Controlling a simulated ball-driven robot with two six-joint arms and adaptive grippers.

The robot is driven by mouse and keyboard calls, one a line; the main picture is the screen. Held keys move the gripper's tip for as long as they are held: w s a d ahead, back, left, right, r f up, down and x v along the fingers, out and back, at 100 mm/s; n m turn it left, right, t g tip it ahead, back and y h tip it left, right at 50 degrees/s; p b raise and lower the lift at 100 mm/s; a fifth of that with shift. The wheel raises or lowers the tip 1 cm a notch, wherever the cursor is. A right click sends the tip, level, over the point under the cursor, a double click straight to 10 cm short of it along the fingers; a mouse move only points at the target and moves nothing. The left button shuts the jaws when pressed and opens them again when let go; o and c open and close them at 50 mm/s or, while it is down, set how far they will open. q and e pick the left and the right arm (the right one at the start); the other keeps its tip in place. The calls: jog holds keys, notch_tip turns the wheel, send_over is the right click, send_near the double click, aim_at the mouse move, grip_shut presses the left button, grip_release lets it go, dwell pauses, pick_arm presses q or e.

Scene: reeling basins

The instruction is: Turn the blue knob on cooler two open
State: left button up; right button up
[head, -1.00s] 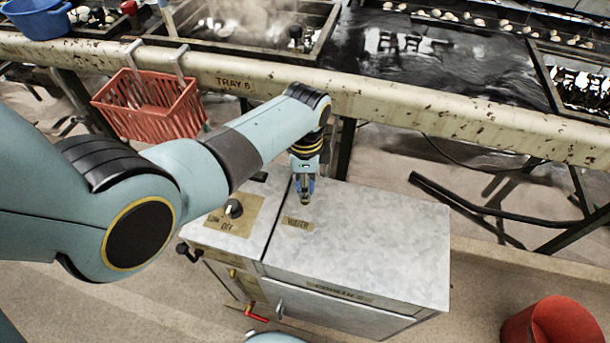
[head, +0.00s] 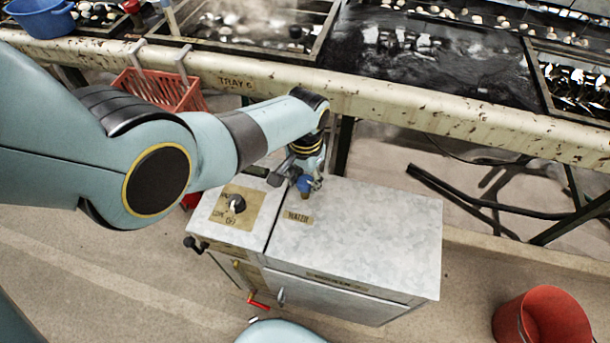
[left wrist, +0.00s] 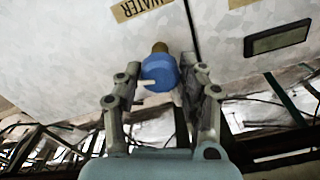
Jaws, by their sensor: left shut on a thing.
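The cooler (head: 355,235) is a grey metal cabinet below the tray line. The blue knob (head: 304,183) sits on its top near the back edge, behind the WATER label (head: 298,217). My left gripper (head: 301,178) reaches down to it from behind and is shut on it. In the left wrist view, the blue knob (left wrist: 160,73) with a pale pointer mark lies between the fingers of my left gripper (left wrist: 163,78), on a brass stem (left wrist: 160,47). My right gripper is not in view.
A dial (head: 237,204) stands on the left part of the cooler top. A red-handled lever (head: 258,303) is on the front. A red basket (head: 165,92) hangs from the rail (head: 430,112). A red bucket (head: 545,318) stands at the lower right.

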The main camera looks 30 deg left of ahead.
aim_at(305, 181)
pick_arm(q)
jog(key=shift+n, duration=1.2)
jog(key=o, duration=1.2)
notch_tip(305, 181, up, 12)
jog(key=shift+f, duration=0.1)
